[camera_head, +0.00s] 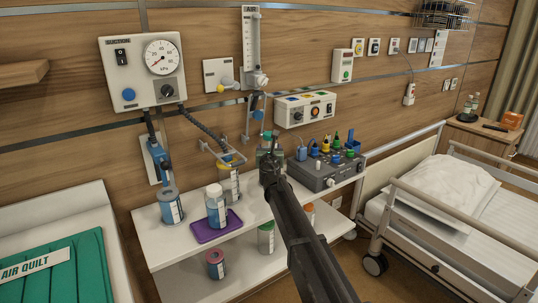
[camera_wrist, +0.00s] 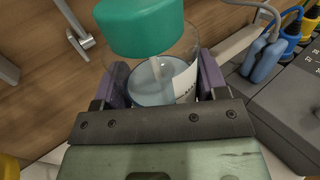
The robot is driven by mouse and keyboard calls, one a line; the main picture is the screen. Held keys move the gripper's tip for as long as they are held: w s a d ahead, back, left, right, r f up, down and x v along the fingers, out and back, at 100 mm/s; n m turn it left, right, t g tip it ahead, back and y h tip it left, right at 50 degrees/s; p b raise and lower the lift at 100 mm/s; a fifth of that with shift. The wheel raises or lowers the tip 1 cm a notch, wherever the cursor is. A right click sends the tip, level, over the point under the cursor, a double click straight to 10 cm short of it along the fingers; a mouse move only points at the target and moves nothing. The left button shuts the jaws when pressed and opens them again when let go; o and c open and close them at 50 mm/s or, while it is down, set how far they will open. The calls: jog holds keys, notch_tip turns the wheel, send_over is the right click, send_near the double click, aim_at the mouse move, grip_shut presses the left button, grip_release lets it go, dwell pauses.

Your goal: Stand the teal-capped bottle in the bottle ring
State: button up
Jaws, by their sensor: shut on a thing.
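My gripper (camera_wrist: 155,85) is shut on a clear bottle (camera_wrist: 150,85) with a teal cap (camera_wrist: 140,25). Its purple finger pads press on both sides of the bottle, below the cap. A white label shows on the bottle's right side. In the head view my gripper (camera_head: 270,165) is above the back of the white shelf unit, and part of the bottle shows behind it. A metal wall bracket (camera_head: 222,154) to the left is around or just above a yellow-capped bottle (camera_head: 229,183). I cannot tell which bracket is the bottle ring.
A grey device (camera_head: 322,172) with coloured connectors stands close to the right of my gripper. A purple tray (camera_head: 213,229) and blue-labelled canisters (camera_head: 170,207) stand to the left on the shelf top (camera_head: 158,240). Another metal bracket shows in the wrist view (camera_wrist: 76,38).

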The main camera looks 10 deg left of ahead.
jog(key=shift+s+a+f, duration=0.1)
jog(key=shift+f, duration=0.15)
notch_tip(320, 180, down, 6)
jog(key=b, duration=0.6)
jog(key=shift+r, duration=0.2)
jog(key=shift+f+b, duration=0.4)
dwell(1.1)
jog(key=shift+f, duration=0.15)
jog(key=shift+f, duration=0.1)
dwell(1.4)
jog(key=o, duration=1.2)
jog(key=shift+c, duration=0.2)
